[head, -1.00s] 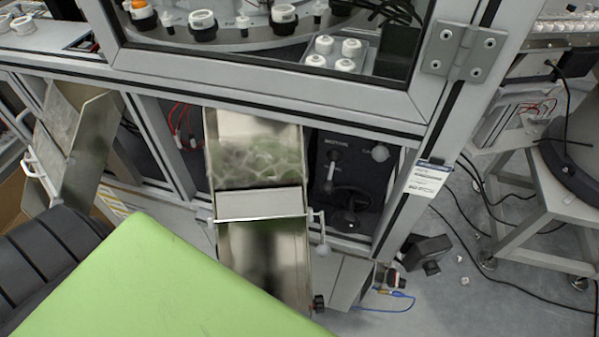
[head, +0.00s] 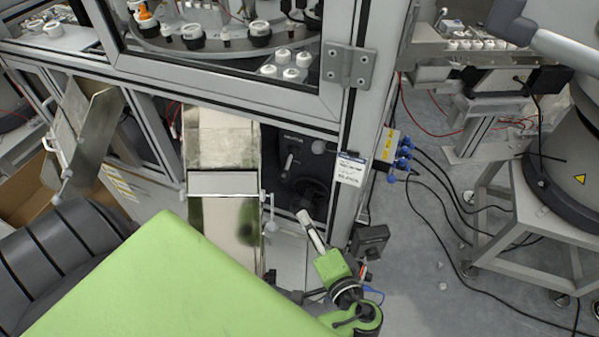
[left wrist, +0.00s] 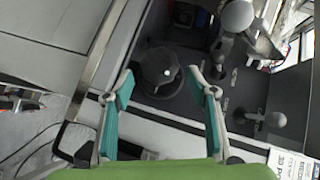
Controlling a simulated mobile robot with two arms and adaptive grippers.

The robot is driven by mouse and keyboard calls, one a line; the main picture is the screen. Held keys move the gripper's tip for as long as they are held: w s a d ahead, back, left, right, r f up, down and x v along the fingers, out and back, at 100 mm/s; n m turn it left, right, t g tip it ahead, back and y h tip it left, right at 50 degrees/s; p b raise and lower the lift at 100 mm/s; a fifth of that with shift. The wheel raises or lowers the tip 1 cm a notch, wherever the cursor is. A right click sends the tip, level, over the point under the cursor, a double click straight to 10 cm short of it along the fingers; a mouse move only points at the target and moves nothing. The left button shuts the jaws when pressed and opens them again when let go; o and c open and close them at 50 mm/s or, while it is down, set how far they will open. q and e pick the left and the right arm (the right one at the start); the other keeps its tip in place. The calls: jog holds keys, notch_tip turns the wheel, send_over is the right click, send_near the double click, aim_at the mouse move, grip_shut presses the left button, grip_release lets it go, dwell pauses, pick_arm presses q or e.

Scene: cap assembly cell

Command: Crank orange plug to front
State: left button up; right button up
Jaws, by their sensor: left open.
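The orange plug (head: 143,14) sits on the round table behind the window, at the top left of the head view, among white and black parts. The dark handwheel (head: 309,191) is on the black panel under the window, right of the metal chute. It also shows in the left wrist view (left wrist: 158,74). My left gripper (left wrist: 161,82) is open, its teal fingers on either side of the wheel in the picture. Whether they touch it I cannot tell. A green and black part of my arm shows below the wheel in the head view. My right gripper is not seen.
The metal chute (head: 222,215) stands left of the wheel, with a ball-ended handle beside it. A lever (head: 289,162) and a knob (head: 318,146) are on the panel near the wheel. The cabinet post stands to the right. Cables lie on the floor beyond.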

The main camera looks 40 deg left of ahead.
aim_at(307, 200)
pick_arm(q)
jog(key=p+x, duration=0.1)
jog(key=x, duration=0.6)
jog(key=shift+w+a+f, duration=0.1)
jog(key=shift+w+a, duration=0.15)
jog(key=c, duration=0.9)
